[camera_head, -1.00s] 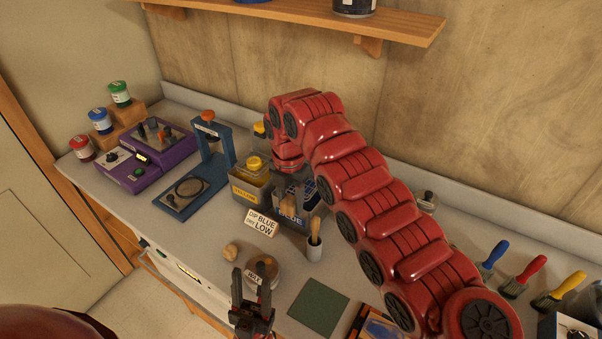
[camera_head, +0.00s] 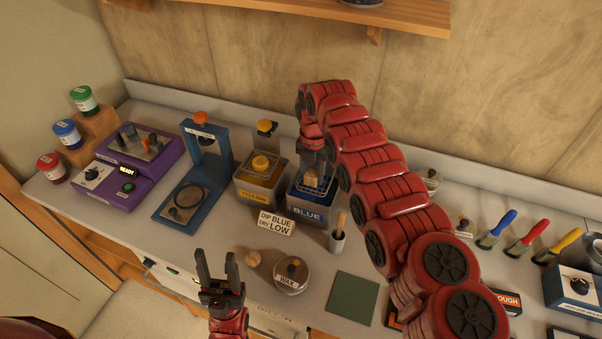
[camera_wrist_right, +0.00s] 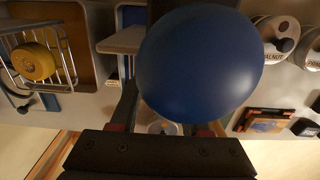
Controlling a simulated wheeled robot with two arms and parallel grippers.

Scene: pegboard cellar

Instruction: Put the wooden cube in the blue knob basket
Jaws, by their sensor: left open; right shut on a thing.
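The wooden cube (camera_head: 313,179) shows just below my right gripper (camera_head: 315,170), which is shut on it at the blue tank (camera_head: 307,213). Wire of the blue knob basket (camera_head: 326,184) shows beside the cube; I cannot tell whether the cube touches the basket floor. In the right wrist view the basket's blue knob (camera_wrist_right: 200,62) looms large close to the camera and hides most of what lies between the fingers. My left gripper (camera_head: 218,262) is open and empty over the bench's front edge.
The yellow tank (camera_head: 258,194) with its yellow-knobbed basket (camera_head: 260,162) stands just left. A sign (camera_head: 276,223), a brush cup (camera_head: 337,241) and a wax tin (camera_head: 291,275) stand in front. A blue press (camera_head: 190,190) is further left.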

